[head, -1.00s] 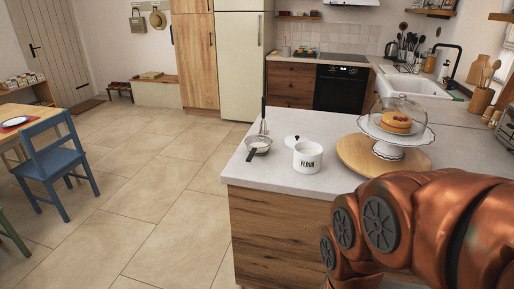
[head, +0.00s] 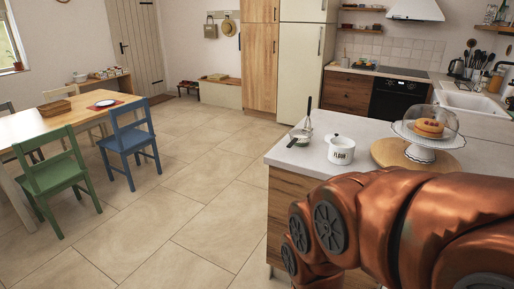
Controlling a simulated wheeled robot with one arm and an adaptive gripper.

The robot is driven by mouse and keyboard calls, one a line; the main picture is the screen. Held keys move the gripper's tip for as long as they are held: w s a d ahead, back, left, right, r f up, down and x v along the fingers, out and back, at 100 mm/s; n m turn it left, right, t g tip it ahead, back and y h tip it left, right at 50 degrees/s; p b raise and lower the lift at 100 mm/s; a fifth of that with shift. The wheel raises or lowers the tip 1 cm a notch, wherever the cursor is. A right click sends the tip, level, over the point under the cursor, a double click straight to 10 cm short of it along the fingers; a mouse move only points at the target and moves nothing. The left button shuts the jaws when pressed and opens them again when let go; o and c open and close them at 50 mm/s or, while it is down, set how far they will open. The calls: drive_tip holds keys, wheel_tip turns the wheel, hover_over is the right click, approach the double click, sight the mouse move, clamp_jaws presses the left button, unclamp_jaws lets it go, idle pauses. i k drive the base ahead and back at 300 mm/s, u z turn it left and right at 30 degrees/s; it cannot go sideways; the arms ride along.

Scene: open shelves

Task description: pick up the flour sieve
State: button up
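A white canister marked FLOUR (head: 341,151) stands just to the right. Only copper-coloured links of my arm show at the lower right, in front of the counter; my gripper is outside the picture.
A cake under a glass dome (head: 430,128) stands on a round wooden board (head: 388,153) further right on the counter. Open tiled floor (head: 215,190) lies left of the counter. A blue chair (head: 130,140), a green chair (head: 58,178) and a wooden table (head: 35,119) are at the left.

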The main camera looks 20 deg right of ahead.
sight(297, 136)
drive_tip(key=u, duration=0.9)
drive_tip(key=i, duration=2.05)
drive_tip(key=z, duration=1)
drive_tip(key=i, duration=0.9)
drive_tip(key=z, duration=1.3)
drive_tip(key=i, duration=0.3)
drive_tip(key=z, duration=0.15)
